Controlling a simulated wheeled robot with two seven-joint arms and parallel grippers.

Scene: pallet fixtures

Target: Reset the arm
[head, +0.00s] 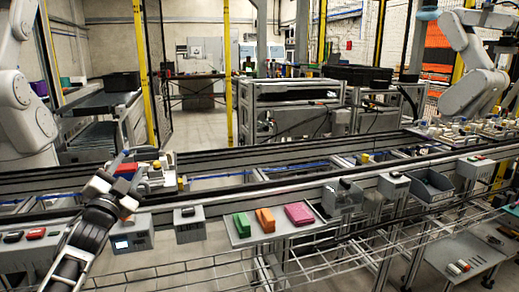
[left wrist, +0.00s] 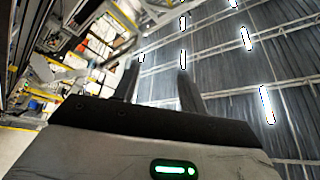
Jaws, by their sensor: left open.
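My left gripper (head: 122,172) is at the lower left of the head view, at the end of my dark arm. It is raised near the front rail of the conveyor, in front of a pallet fixture with red and white parts (head: 152,172). In the left wrist view the two dark fingers (left wrist: 158,78) stand apart with nothing between them, pointing toward the ceiling. Whether the gripper touches the rail cannot be told. My right gripper is not in view.
A long conveyor (head: 300,178) crosses the view. A shelf on its near side carries a green block (head: 242,225), an orange block (head: 265,220) and a pink block (head: 299,214). White robot arms stand left (head: 22,95) and right (head: 478,75).

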